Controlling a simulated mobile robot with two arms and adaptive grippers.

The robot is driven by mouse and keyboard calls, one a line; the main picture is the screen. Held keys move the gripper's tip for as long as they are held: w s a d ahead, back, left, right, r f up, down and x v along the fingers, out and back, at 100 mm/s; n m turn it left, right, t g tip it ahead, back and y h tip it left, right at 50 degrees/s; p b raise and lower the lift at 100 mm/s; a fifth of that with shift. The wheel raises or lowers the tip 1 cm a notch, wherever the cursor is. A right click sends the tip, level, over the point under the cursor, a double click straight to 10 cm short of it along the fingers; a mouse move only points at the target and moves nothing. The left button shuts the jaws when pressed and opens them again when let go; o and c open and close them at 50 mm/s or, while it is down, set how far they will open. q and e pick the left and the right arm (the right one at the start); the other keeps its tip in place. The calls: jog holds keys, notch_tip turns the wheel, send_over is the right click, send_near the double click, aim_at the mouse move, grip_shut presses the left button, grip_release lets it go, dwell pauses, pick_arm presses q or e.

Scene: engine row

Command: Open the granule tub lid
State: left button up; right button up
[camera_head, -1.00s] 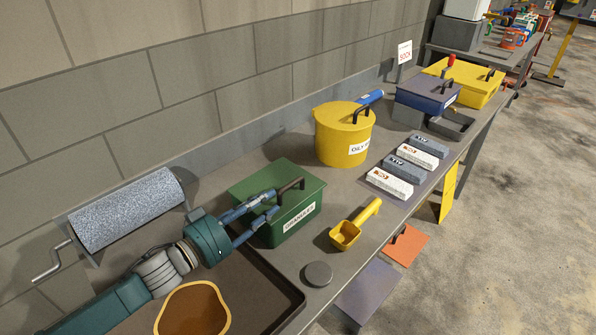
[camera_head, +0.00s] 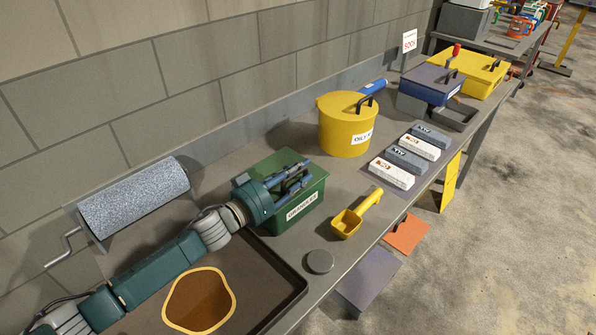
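The green granule tub (camera_head: 315,196) stands on the bench with a white label on its front. Its green lid (camera_head: 281,160) lies flat on top, closed. The dark lid handle (camera_head: 293,183) is partly hidden by my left gripper (camera_head: 302,175). My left gripper reaches in from the left over the lid, its fingers on both sides of the handle. I cannot tell whether they are shut on it. My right gripper is not in view.
A yellow scoop (camera_head: 348,221) and a grey disc (camera_head: 319,262) lie right of the tub. A yellow round bin (camera_head: 340,128) stands behind. A tray (camera_head: 285,305) with a brown patch lies below my arm. A grey roller (camera_head: 135,200) is at the wall.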

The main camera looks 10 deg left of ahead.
pick_arm(q)
grip_shut()
jog(key=shift+r, duration=0.15)
